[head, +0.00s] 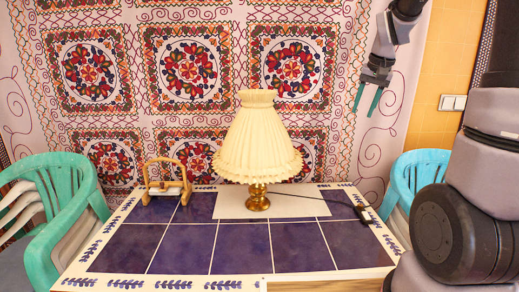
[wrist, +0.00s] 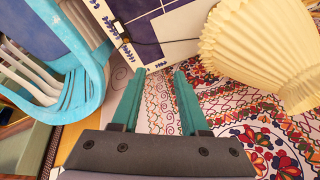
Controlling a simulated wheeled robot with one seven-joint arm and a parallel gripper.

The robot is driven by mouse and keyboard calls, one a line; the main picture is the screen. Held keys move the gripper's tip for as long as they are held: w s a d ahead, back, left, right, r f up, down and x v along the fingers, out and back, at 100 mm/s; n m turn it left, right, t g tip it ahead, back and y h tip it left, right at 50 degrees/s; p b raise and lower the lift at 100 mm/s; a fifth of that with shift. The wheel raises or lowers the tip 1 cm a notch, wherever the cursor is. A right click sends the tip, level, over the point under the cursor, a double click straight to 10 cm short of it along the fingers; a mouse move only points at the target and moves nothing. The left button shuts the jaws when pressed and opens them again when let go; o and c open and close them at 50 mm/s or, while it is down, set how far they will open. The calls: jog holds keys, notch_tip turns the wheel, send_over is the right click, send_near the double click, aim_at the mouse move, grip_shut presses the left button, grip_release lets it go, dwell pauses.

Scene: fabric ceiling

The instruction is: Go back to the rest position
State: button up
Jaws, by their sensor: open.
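My gripper (head: 368,98) hangs in the air at the upper right of the head view, in front of the patterned fabric and above the right end of the table. Its two teal fingers point down and stand apart, with nothing between them. In the wrist view my gripper (wrist: 156,98) is also open and empty. The blue-tiled table (head: 180,245) lies below it, apart from the fingers.
A lamp (head: 258,140) with a pleated cream shade stands on the table, its dark cord running right. A small wooden stand (head: 166,187) is on the left. Plastic chairs (head: 68,215) and (head: 418,172) flank the table. Patterned fabric (head: 215,20) hangs behind.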

jog(key=s+a+r+t, duration=0.1)
jog(key=s+a+r, duration=0.2)
jog(key=s, duration=0.8)
jog(key=s+a+r+t+y, duration=0.1)
jog(key=s+a+r+t, duration=0.1)
jog(key=s, duration=0.9)
jog(key=shift+a+r+n, duration=0.4)
jog(key=shift+a+r, duration=0.2)
jog(key=shift+a, duration=0.3)
